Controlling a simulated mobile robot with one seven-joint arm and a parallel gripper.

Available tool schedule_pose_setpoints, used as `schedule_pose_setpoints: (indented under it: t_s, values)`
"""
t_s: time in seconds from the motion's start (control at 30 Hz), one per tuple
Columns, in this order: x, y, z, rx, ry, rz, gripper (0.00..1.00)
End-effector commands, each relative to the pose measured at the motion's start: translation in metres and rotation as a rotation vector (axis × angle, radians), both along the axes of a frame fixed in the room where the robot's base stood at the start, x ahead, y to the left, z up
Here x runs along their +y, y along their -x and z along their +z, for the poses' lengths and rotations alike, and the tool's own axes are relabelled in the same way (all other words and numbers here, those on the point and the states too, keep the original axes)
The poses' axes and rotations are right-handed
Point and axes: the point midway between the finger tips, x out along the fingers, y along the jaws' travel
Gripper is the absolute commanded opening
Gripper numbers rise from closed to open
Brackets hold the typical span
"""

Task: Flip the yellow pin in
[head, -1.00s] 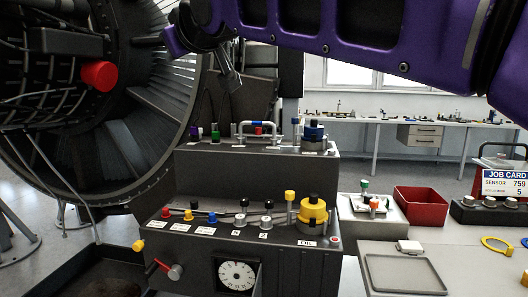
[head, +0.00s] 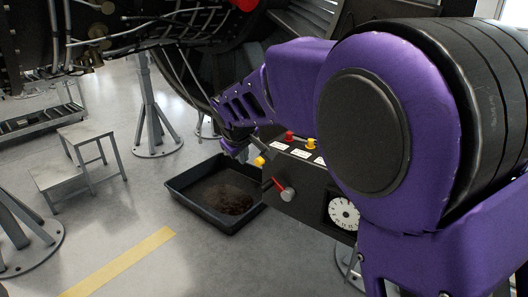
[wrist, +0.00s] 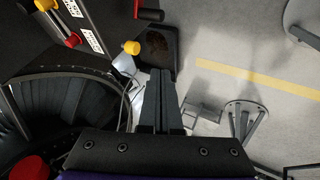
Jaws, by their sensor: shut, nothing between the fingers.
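The yellow pin (head: 260,161) has a round yellow head and sticks out of the left end of the dark control panel (head: 308,187). In the wrist view the pin (wrist: 131,47) stands just left of and beyond my fingertips. My gripper (wrist: 160,73) is shut with nothing between its fingers, pointing toward the black tray and the panel's end. In the head view my gripper (head: 242,153) is small and partly hidden by its own wrist, close to the left of the pin. I cannot tell whether it touches the pin.
A red-handled lever (head: 286,193) and a white dial (head: 343,212) are on the panel front. Red and yellow knobs (head: 311,144) stand on top. A black drip tray (head: 190,197) lies on the floor below. The engine (head: 200,20) hangs above. Steps (head: 85,150) stand left.

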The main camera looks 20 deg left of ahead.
Motion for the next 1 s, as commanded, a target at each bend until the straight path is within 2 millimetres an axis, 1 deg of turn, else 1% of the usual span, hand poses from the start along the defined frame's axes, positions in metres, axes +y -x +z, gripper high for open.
schedule_pose_setpoints:
  t_s: [0.03, 0.4, 0.5, 0.63, 0.8, 1.0]
  values:
    - [0.001, -0.005, -0.01, 0.003, 0.003, -0.001, 0.0]
    - [0.014, -0.05, -0.073, 0.002, 0.004, -0.001, 0.0]
    - [0.006, -0.067, -0.069, 0.0, 0.0, -0.005, 0.0]
    - [0.001, -0.08, -0.069, 0.0, 0.001, -0.002, 0.0]
    - [-0.001, -0.086, -0.069, 0.001, 0.001, 0.0, 0.0]
    - [-0.001, -0.086, -0.069, 0.0, 0.001, 0.0, 0.0]
